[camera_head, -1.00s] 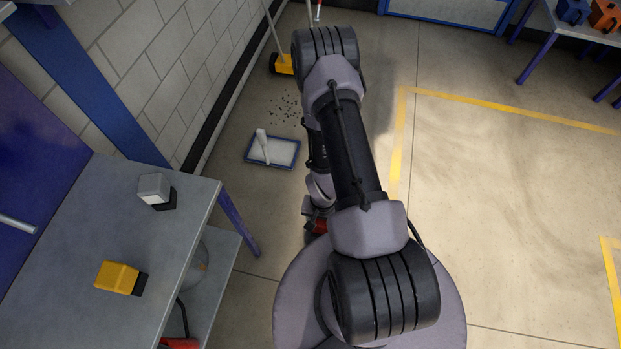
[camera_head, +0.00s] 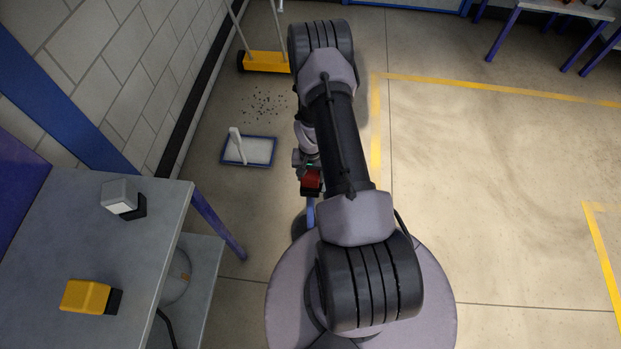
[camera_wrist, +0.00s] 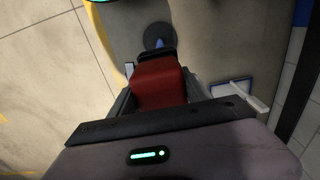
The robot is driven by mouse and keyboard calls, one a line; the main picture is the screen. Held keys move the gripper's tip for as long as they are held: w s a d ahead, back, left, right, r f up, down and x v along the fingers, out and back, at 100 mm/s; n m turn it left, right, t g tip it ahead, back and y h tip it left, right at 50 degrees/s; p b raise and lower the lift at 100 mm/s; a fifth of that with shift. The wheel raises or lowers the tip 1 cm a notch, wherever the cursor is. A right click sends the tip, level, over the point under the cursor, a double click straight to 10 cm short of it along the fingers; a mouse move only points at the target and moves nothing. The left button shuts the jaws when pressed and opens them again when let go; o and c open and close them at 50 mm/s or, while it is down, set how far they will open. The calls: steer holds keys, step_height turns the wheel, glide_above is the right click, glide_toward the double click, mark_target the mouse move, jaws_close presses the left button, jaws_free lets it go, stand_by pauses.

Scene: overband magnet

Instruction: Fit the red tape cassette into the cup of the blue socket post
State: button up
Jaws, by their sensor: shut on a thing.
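My gripper (camera_head: 307,168) is shut on the red tape cassette (camera_head: 312,182). In the wrist view the cassette (camera_wrist: 158,82) sits between the two fingers, with a black end facing away from the palm. A blue socket post (camera_head: 310,213) shows just below the cassette in the head view, partly hidden by my arm. In the wrist view a round blue-grey base (camera_wrist: 158,35) lies beyond the cassette's black end. The cup is hidden, so I cannot tell whether the cassette touches it.
A grey bench (camera_head: 70,235) at left holds a grey block (camera_head: 120,197) and a yellow block (camera_head: 86,296). A blue-rimmed tray (camera_head: 262,152) and a yellow wheeled thing (camera_head: 263,62) stand on the floor by the wall.

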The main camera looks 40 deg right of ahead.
steer(key=shift+f, duration=0.35)
jaws_close()
steer(key=shift+f, duration=0.2)
steer(key=o, duration=1.6)
jaws_free()
